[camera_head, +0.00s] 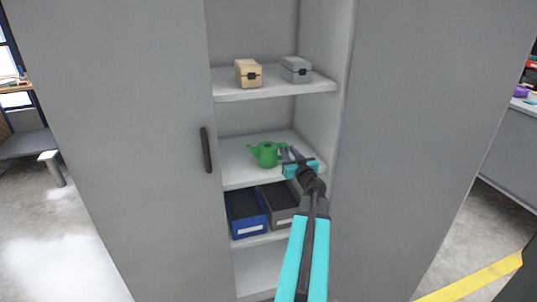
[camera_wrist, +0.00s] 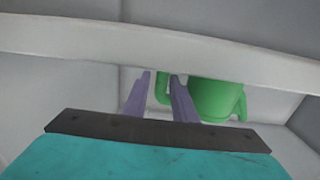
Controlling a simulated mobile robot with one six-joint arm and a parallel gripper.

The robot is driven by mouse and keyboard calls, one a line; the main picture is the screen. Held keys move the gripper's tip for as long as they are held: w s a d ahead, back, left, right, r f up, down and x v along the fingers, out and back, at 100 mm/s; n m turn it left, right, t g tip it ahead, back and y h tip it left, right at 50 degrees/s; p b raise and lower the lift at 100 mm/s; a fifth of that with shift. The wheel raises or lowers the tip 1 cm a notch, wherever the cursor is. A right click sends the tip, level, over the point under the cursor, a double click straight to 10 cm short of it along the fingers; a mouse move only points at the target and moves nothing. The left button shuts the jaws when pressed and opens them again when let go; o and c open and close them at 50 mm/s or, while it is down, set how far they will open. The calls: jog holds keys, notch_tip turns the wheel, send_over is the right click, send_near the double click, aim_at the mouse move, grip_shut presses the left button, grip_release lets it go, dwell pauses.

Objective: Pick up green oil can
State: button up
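The green oil can (camera_head: 266,154) stands upright on the middle shelf of a grey cabinet, its spout toward the left and its handle toward the right. My gripper (camera_head: 289,152) reaches in from the front right, at the handle side. In the wrist view, the can's body (camera_wrist: 214,98) lies right of both purple fingers, partly behind the right one. The fingers of my gripper (camera_wrist: 160,75) are apart, and part of the green handle (camera_wrist: 161,87) shows between them. I cannot tell whether either finger touches it.
Below are a blue bin (camera_head: 246,213) and a dark grey bin (camera_head: 279,204). The cabinet's right inner wall (camera_head: 318,120) is close to my gripper.

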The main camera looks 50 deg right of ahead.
dwell(0.4)
jog(key=shift+p+x, duration=1.05)
jog(key=shift+x, duration=1.65)
jog(key=shift+a, duration=0.15)
grip_shut()
